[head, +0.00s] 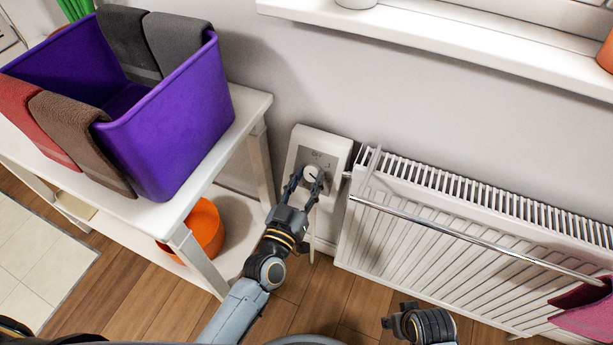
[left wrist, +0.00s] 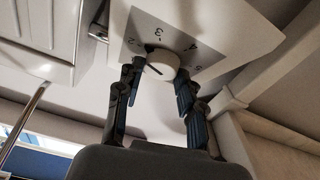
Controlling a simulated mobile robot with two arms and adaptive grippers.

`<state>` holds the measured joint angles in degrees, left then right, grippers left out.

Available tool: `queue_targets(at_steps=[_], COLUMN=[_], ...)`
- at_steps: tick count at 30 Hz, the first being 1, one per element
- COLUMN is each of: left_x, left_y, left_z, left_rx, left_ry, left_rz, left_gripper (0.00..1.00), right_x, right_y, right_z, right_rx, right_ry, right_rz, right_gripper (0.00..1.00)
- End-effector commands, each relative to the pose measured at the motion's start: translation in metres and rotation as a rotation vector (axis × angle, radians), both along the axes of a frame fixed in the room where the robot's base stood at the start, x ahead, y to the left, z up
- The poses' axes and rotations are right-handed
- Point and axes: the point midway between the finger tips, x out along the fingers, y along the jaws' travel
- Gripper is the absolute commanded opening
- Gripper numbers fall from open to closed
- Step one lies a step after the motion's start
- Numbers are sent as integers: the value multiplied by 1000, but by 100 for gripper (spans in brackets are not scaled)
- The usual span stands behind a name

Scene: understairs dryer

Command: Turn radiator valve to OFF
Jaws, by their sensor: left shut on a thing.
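The radiator valve is a round white knob (head: 311,174) on a white wall box (head: 326,145) with a grey dial plate, left of the radiator. In the left wrist view the knob (left wrist: 163,65) has a dark pointer line, and numbers ring it upside down; which mark it points at is hard to tell. My left gripper (head: 305,184) is shut on the knob, one finger on each side; both fingers also show in the left wrist view (left wrist: 158,84). My right gripper (head: 386,324) shows only partly at the bottom, well away from the valve, its jaws unclear.
The white radiator (head: 430,225) with a chrome rail (head: 470,238) stands close on the right. A white shelf table (head: 238,125) on the left carries a purple bin (head: 175,130) with towels. An orange bowl (head: 203,222) sits below. Wood floor is open in front.

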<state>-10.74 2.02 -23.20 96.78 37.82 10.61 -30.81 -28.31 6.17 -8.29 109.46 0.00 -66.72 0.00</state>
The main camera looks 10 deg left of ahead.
Motion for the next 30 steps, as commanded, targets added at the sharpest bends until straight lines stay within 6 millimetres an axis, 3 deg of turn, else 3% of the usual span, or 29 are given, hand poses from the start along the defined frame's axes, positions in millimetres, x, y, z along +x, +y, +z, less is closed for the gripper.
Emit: queue_targets(at_steps=[14, 15, 17, 26, 30], left_x=[0, 0, 0, 0, -9], left_y=[0, 0, 0, 0, 3], left_z=[0, 0, 0, 0, -2], left_rx=[-11, -11, -11, -10, -9], left_ry=[2, 2, 2, 3, 5], left_rz=[6, 6, 6, 5, 6], left_gripper=[6, 46, 58, 61, 61], right_x=[-1, -1, -1, 0, -1], right_y=[0, 0, 0, 0, 0], right_z=[-5, -5, -5, -4, -4], right_rx=[1, 1, 0, 0, 0], right_ry=[2, 2, 2, 1, 1], right_rz=[0, 0, 1, 0, 0], right_gripper=[42, 42, 42, 42, 42])
